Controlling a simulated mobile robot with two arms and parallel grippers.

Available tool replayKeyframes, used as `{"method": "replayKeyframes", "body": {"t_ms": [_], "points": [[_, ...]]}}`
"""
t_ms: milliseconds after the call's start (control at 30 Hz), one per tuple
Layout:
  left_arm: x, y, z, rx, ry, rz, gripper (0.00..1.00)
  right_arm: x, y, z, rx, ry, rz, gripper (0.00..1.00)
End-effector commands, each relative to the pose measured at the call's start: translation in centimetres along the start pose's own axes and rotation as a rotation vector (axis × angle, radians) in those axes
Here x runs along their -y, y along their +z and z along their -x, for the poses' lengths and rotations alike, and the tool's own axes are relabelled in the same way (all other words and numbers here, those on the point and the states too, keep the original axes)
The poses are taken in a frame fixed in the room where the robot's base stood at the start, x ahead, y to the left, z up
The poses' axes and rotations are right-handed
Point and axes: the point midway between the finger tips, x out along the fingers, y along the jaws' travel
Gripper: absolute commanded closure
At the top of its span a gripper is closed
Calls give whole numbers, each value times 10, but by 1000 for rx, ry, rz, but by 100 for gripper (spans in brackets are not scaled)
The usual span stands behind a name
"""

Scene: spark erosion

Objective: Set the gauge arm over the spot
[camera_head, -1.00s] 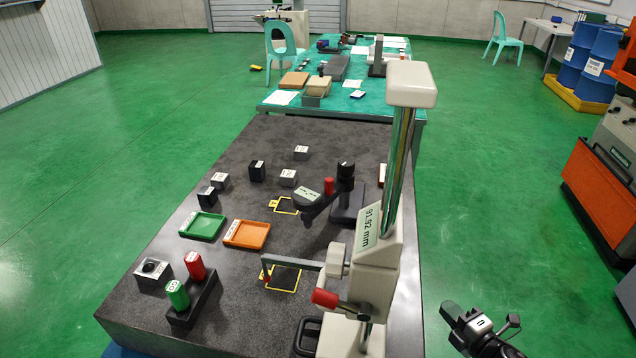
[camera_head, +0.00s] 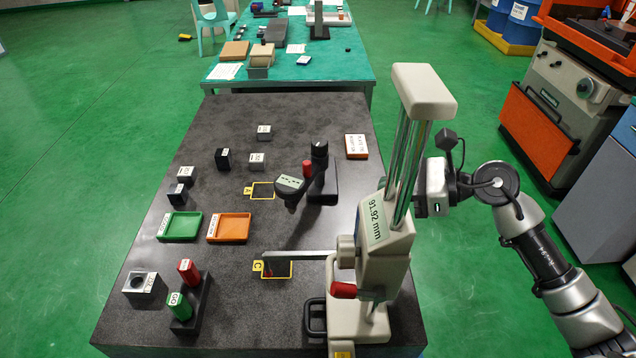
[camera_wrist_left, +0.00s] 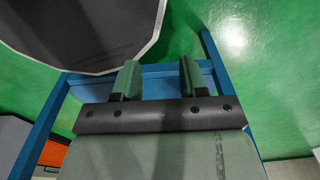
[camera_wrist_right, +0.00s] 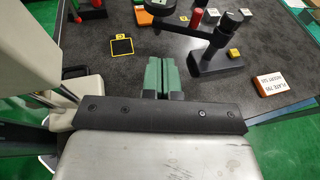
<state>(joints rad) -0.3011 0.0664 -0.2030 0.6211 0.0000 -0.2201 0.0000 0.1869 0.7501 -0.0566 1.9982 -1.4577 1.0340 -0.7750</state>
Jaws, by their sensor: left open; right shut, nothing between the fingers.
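The black gauge stand (camera_head: 322,187) stands on the dark plate, with a red knob (camera_head: 307,167) and an arm carrying a round dial head (camera_head: 289,184). The dial head is just right of the yellow square A (camera_head: 262,190), not fully over it. A tall height gauge (camera_head: 384,245) reading 91.92 mm stands nearer, its grey arm (camera_head: 300,255) reaching over yellow square C (camera_head: 276,269). My right gripper (camera_head: 420,206) is partly hidden behind its column; in the right wrist view its fingers (camera_wrist_right: 164,78) are shut and empty, short of the black stand. My left gripper (camera_wrist_left: 158,78) is open and empty.
Green tray (camera_head: 180,227) and orange tray (camera_head: 229,228) lie on the left, near several small blocks. Red and green plugs (camera_head: 185,285) stand in a black holder at the front. An orange-edged sign (camera_head: 356,146) lies at the back right. The height gauge's column (camera_head: 406,165) is a tall obstacle.

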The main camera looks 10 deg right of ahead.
Motion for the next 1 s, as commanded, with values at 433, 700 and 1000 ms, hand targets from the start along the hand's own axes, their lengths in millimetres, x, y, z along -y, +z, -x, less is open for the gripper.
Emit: {"method": "replayKeyframes", "body": {"t_ms": [433,700,1000], "points": [[11,-1,43,4,-14,-3,57,0,6,-87,6,3,-5,100],[12,-3,62,4,-15,-2,57,0,13,-124,2,1,-4,100],[12,-3,63,4,-15,-2,57,0,12,-132,1,0,-2,100]]}}
